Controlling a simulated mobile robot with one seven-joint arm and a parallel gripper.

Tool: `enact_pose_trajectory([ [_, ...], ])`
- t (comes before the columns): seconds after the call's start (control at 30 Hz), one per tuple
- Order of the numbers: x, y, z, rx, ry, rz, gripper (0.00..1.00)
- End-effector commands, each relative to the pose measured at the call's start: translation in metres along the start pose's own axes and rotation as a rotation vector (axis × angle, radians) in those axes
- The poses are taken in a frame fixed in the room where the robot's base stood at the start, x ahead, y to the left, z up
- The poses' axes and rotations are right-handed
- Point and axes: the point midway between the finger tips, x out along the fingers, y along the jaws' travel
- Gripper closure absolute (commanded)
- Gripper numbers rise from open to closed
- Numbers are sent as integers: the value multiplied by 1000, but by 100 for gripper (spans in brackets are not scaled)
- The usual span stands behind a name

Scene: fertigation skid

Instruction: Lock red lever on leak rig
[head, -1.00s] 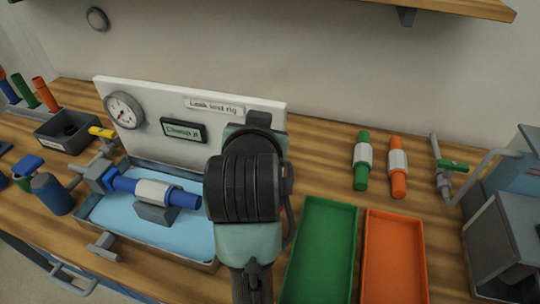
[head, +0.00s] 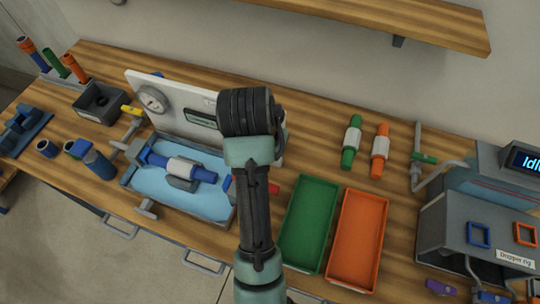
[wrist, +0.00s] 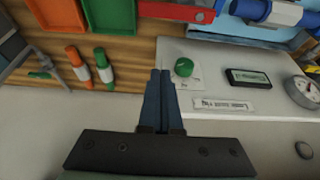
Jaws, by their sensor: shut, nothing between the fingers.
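The leak rig's white panel (head: 178,112) stands behind a pale blue tray (head: 214,207) holding a blue pipe with a white sleeve (head: 181,167). The red lever (head: 273,188) shows only in part beside my forearm. In the wrist view the red lever (wrist: 180,12) lies at the top, its inner end beside the blue clamp part (wrist: 250,9). My gripper (wrist: 160,72) is shut and empty, in front of the panel and apart from the lever. In the head view my arm hides the fingers. A green round button (wrist: 184,67) is on the panel near the fingertips.
A green tray (head: 283,258) and an orange tray (head: 333,272) lie right of the rig. A green pipe (head: 347,160) and an orange pipe (head: 376,167) lie behind them. A valve pipe (head: 417,150) and the dripper rig (head: 450,240) are further right. A shelf (head: 400,20) overhangs behind.

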Motion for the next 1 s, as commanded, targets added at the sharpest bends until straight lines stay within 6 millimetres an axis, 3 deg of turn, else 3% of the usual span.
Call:
enact_pose_trajectory([
  [0.1, -9, 2, 4, 3, -37, 16, 100],
  [0.63, -4, 3, 7, 5, -55, 24, 100],
  [0.77, 9, 4, 8, 5, -57, 25, 100],
  [1.0, 57, 5, 11, 5, -58, 25, 100],
])
